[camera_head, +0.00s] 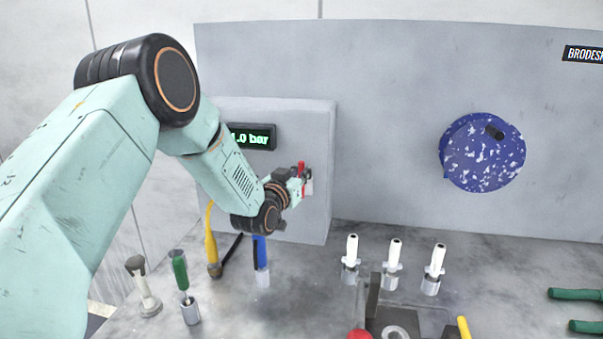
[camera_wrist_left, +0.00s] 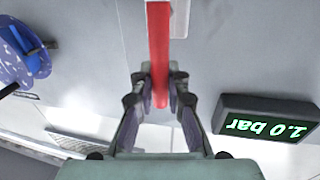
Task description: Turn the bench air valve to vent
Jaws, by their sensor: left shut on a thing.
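The air valve's red handle (camera_wrist_left: 159,50) runs down between the fingers of my left gripper (camera_wrist_left: 158,85) in the left wrist view. The gripper is shut on the handle. In the head view, the left gripper (camera_head: 299,186) is at the right side of a grey box, and a bit of the red handle (camera_head: 301,167) shows above it, pointing up. The valve body is mostly hidden behind the gripper. A display (camera_head: 251,137) on the box reads 1.0 bar, partly covered by my arm; it also shows upside down in the left wrist view (camera_wrist_left: 266,120). My right gripper is not in view.
A blue speckled disc (camera_head: 482,153) with a black knob is on the back panel (camera_head: 390,120). Several white-handled tools (camera_head: 392,262) stand on the bench. A green-handled tool (camera_head: 180,272), a yellow-handled tool (camera_head: 211,240) and a blue one (camera_head: 261,258) stand below my left arm.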

